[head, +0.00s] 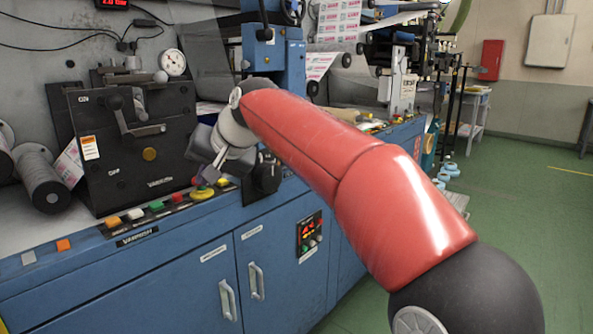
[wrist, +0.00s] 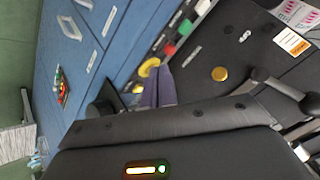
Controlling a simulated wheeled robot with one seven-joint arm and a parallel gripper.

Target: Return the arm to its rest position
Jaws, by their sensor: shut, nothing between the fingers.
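My red arm reaches across the head view from the lower right toward the machine. My gripper (head: 206,181) is at its far end, just in front of the right side of the black lever panel (head: 140,140) and above the row of coloured buttons. In the wrist view its fingers (wrist: 158,86) are together, with nothing visible between them. They point toward the button ledge, near the yellow button (wrist: 149,67). I cannot tell the exact gap between the fingertips and the ledge.
The blue machine cabinet (head: 190,275) with door handles runs along the left. A black knob (head: 264,172) sits right of the gripper. Dark rollers (head: 42,180) lie at the far left. Green floor (head: 530,220) is clear at the right. A red box (head: 491,59) hangs on the back wall.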

